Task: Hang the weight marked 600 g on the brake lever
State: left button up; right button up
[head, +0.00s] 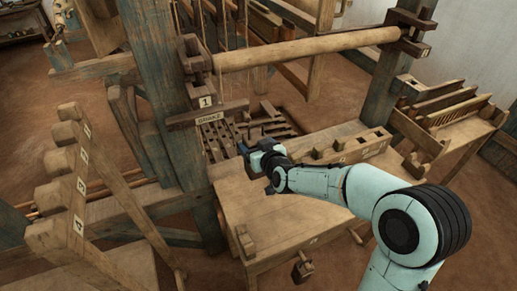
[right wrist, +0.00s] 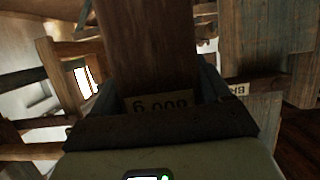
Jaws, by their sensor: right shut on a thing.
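My right gripper (head: 256,160) is over the wooden bench, just right of and below the brake lever (head: 222,111) in the head view. It is shut on a wooden weight. In the right wrist view the weight (right wrist: 150,50) fills the middle between the fingers, and its upside-down label reads 600 g. In the head view the gripper mostly hides the weight. The brake lever is a short dark bar with a BRAKE tag, at the loom post. Part of that tag (right wrist: 240,89) shows right of the weight in the wrist view. I cannot tell whether weight and lever touch. My left gripper is not in view.
The bench (head: 270,215) lies below the gripper, with a holed wooden block (head: 345,148) along its back. A thick post (head: 160,90) stands left of the lever. A round beam (head: 310,47) crosses above. A numbered slanted rack (head: 75,185) stands at left.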

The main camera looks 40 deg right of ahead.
jog(key=w+d, duration=0.2)
jog(key=w, duration=0.6)
jog(key=shift+w+d+f, duration=0.15)
jog(key=shift+d+f, duration=0.15)
jog(key=shift+f, duration=0.05)
dwell(0.4)
dwell(0.4)
jog(key=o, duration=1.5)
jog(key=p+v, duration=0.1)
jog(key=v, duration=1.2)
jog(key=shift+s+r, duration=0.1)
jog(key=shift+s, duration=0.15)
